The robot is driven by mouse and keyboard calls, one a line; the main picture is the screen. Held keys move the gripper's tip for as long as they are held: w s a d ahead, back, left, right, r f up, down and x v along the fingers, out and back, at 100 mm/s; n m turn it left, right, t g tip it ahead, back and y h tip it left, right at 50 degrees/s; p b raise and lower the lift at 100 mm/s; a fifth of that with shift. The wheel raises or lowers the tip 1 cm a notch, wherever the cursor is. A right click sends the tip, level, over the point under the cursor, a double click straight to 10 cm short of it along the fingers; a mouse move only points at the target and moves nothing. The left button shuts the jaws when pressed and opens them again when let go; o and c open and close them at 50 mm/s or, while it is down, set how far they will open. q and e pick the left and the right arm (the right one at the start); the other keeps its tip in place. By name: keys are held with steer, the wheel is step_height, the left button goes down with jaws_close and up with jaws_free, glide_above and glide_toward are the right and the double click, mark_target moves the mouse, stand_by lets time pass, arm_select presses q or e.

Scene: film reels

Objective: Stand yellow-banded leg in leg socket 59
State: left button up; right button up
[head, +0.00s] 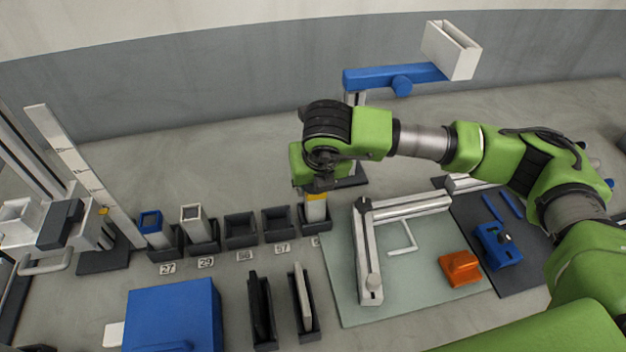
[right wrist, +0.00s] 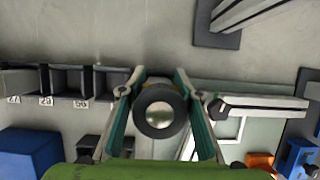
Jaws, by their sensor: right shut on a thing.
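The yellow-banded leg (head: 316,209) is upright at the right end of the socket row in the head view, its pale lower part at the dark leg socket (head: 326,224). I cannot tell how deep its foot sits. The number label below this socket is too small to read. My right gripper (head: 315,188) is above the socket, shut on the leg's upper part. In the right wrist view the leg's round end (right wrist: 160,113) shows between the two green-sided fingers. My left gripper is not in view.
Left of it are empty sockets (head: 240,230) and two sockets holding a blue-topped leg (head: 151,225) and a white leg (head: 192,220). A blue box (head: 172,316) and narrow dark trays (head: 261,311) lie in front. A pale mat (head: 420,285) with a grey frame (head: 368,262) is close right.

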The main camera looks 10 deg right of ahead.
steer(key=shift+f, duration=0.15)
steer(key=o, duration=1.4)
steer(key=shift+c, duration=0.2)
steer(key=shift+r, duration=0.2)
steer(key=b+v, duration=0.3)
steer(key=v, duration=0.9)
